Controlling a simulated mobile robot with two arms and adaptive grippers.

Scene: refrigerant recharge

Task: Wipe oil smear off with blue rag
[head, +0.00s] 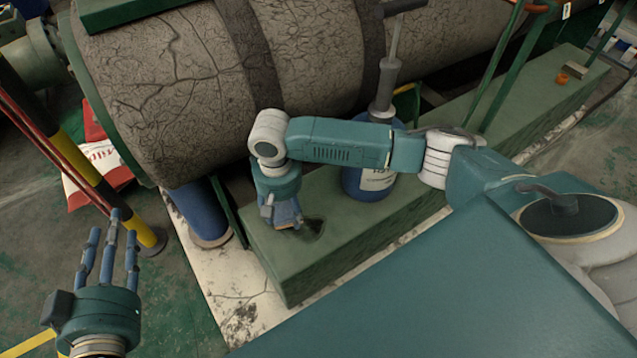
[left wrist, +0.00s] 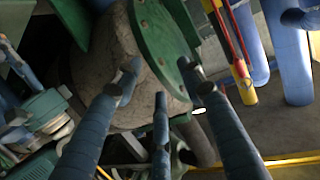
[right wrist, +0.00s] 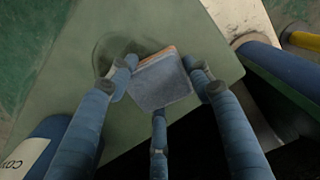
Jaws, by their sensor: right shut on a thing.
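My right gripper (head: 284,220) points down at the green beam (head: 290,270) and is shut on the blue rag. In the right wrist view the rag (right wrist: 163,84) is a folded blue-grey square with a brownish edge, held between the fingers (right wrist: 160,92). The oil smear (head: 314,229) is a dark patch on the beam's top, just right of the gripper. It also shows as a faint darker patch (right wrist: 112,48) beside the rag. I cannot tell whether the rag touches the beam. My left gripper (head: 110,228) is open and empty, fingers spread, over the floor at the left.
A blue bottle (head: 368,182) with a pump stands on the beam behind my right arm. A large cracked tank (head: 200,80) lies behind. A yellow-black post (head: 110,195) and a red-and-white sack (head: 95,165) stand left. A small orange object (head: 562,77) lies far right on the beam.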

